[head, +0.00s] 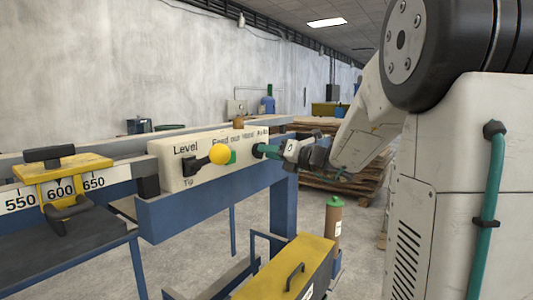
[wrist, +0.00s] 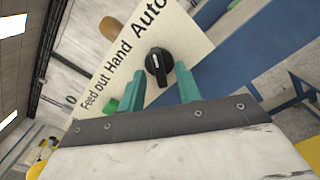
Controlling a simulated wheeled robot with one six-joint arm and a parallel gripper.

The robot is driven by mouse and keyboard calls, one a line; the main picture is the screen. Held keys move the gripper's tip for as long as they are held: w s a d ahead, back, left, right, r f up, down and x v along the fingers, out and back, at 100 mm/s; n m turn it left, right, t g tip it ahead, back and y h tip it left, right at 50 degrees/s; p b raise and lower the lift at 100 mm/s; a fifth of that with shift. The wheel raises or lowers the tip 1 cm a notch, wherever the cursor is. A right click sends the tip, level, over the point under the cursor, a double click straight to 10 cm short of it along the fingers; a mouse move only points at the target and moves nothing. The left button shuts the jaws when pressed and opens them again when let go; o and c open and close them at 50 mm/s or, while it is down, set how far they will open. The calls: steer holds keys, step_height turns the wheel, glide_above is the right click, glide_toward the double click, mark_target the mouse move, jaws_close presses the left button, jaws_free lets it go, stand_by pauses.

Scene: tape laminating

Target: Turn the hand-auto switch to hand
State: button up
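The hand-auto switch (wrist: 158,66) is a black rotary knob with a pale pointer line, on the white panel (wrist: 115,65) near the words Hand and Auto in the wrist view. My gripper (wrist: 161,84) has two green fingers, spread apart, one on each side below the knob. The knob stands beyond the fingertips, and nothing is between the fingers. In the head view my gripper (head: 268,150) is at the panel's right end and hides the switch. A green button (wrist: 110,105) sits by Feed out, partly behind the left finger.
A lever with a yellow ball (head: 220,154) sticks out of the panel by Level and Tip. A blue beam (head: 210,205) runs under the panel. A yellow clamp (head: 62,180) sits on the ruler at left. A yellow-topped box (head: 290,270) stands below.

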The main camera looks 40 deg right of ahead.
steer(key=shift+w+a, duration=0.2)
steer(key=shift+w, duration=0.3)
jaws_close()
steer(key=n, duration=1.3)
steer(key=shift+n, duration=0.4)
